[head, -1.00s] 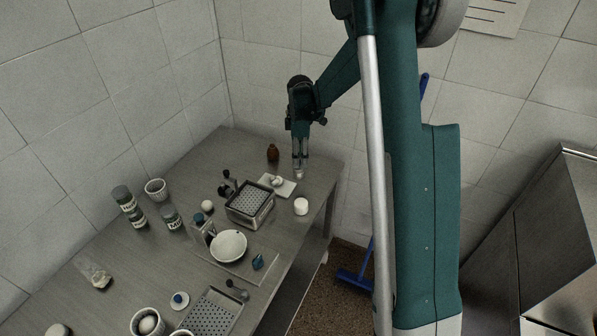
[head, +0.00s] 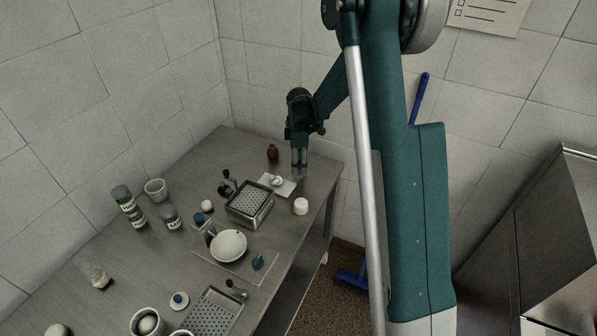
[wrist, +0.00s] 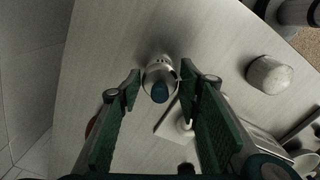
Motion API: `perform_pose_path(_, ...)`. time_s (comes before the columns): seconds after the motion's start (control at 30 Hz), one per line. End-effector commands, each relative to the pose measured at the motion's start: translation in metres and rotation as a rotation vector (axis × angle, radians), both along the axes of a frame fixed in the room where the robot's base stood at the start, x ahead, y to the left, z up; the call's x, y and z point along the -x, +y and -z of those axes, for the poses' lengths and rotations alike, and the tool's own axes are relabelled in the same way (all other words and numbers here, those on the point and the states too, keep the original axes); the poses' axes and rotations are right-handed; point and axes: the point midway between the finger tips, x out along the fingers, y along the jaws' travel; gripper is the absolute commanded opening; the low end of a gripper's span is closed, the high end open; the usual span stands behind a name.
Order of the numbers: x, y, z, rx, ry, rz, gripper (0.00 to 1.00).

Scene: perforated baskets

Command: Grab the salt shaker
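The small pale shaker with a dark blue top (wrist: 159,78), which I take to be the salt shaker, stands between my fingers in the wrist view. My gripper (wrist: 159,86) is open, with one green-padded finger on each side of it. The right finger is very close to the shaker; I cannot tell whether it touches. A gap shows on the left side. In the head view my gripper (head: 299,174) points down at the far right end of the table, and its fingers mostly hide the shaker there.
A white board (head: 289,188) with a small item and a perforated metal basket (head: 250,204) lie in front.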

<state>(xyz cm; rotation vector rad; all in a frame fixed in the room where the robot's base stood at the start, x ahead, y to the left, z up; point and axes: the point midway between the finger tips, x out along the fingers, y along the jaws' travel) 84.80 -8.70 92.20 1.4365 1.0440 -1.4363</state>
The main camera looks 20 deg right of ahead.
Motion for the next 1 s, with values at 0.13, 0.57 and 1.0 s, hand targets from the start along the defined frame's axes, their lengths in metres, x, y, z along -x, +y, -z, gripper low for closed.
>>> perform_pose_path(0.13, 0.000, 0.001, 0.017, 0.000, 0.000, 0.000, 0.35)
perform_pose_path(0.57, 0.000, 0.001, 0.027, 0.000, 0.000, 0.000, 0.35)
perform_pose_path(1.0, 0.000, 0.001, 0.027, 0.000, 0.000, 0.000, 0.19)
